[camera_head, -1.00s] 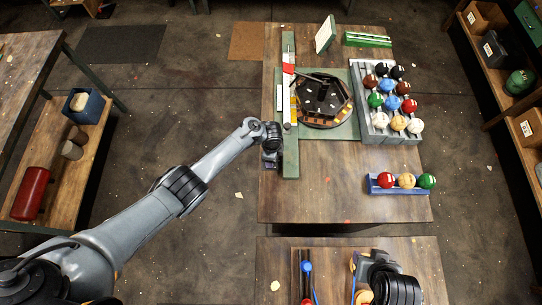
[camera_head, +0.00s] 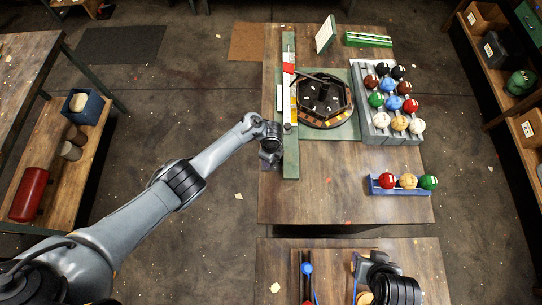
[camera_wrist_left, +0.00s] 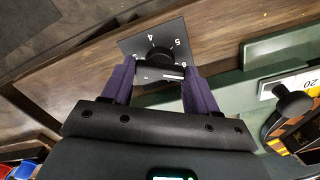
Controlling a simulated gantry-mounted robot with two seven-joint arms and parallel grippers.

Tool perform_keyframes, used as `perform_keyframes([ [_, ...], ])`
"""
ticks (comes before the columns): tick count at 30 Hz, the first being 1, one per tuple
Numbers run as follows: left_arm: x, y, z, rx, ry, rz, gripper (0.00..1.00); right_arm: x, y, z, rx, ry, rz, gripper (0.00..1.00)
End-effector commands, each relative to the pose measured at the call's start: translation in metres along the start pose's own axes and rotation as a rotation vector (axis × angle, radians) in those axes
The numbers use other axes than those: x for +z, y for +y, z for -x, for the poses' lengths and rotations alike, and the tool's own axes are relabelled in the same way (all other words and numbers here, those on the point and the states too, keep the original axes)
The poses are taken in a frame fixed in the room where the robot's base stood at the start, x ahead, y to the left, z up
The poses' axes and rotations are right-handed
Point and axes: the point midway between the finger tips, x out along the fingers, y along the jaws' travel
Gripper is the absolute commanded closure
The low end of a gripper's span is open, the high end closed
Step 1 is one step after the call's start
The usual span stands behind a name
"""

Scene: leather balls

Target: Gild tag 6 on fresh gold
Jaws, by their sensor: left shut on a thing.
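My left gripper (camera_head: 269,158) is at the left edge of the table, near the front end of the green rail. In the left wrist view its purple fingers (camera_wrist_left: 160,82) are shut on a black knob (camera_wrist_left: 160,56). The knob sits on a dark dial plate (camera_wrist_left: 128,46) with white numerals; 4 and 5 can be read, and others are partly hidden by the fingers. A black octagonal turntable (camera_head: 347,101) with orange-brown pieces stands right of the rail.
A grey tray (camera_head: 367,128) holds several coloured balls. A blue rack (camera_head: 400,191) holds a red, a tan and a green ball. A white board (camera_head: 325,34) and green holder (camera_head: 367,40) stand at the back. The table's front middle is clear.

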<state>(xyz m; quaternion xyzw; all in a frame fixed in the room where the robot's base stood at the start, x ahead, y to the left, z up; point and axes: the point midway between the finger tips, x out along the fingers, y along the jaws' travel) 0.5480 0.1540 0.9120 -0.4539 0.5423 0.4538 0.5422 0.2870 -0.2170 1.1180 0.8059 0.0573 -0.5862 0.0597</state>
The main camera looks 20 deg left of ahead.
Motion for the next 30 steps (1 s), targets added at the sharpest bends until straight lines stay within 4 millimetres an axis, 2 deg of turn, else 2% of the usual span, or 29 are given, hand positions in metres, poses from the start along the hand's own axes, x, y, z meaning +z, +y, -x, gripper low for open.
perform_keyframes([
  [4, 0.0, 0.0, 0.0, 0.001, 0.0, -0.004, 0.72, 0.0, 0.0, 0.0, 0.0, 0.0, 0.0, 0.57],
  [5, 0.0, 0.0, 0.0, 0.001, 0.0, -0.004, 0.38, 0.0, 0.0, 0.0, 0.0, 0.0, 0.0, 0.57],
  [6, 0.0, 0.0, 0.0, 0.001, 0.0, -0.004, 0.32, 0.0, 0.0, 0.0, 0.0, 0.0, 0.0, 0.57],
  [7, 0.0, 0.0, 0.0, 0.001, 0.0, -0.003, 0.31, 0.0, 0.0, 0.0, 0.001, 0.0, 0.001, 0.57],
  [15, 0.0, 0.0, 0.001, 0.0, 0.0, -0.002, 0.31, 0.001, 0.002, 0.0, 0.006, -0.001, 0.008, 0.57],
  [19, 0.0, -0.001, 0.008, -0.001, 0.001, -0.001, 0.31, 0.0, 0.003, 0.003, 0.008, -0.002, 0.01, 0.57],
  [23, 0.0, -0.001, 0.024, -0.002, 0.0, -0.002, 0.31, -0.002, 0.003, 0.01, 0.007, -0.002, 0.009, 0.57],
  [30, 0.0, 0.0, 0.066, -0.002, 0.001, -0.003, 0.31, -0.007, 0.003, 0.023, 0.006, -0.002, 0.007, 0.57],
])
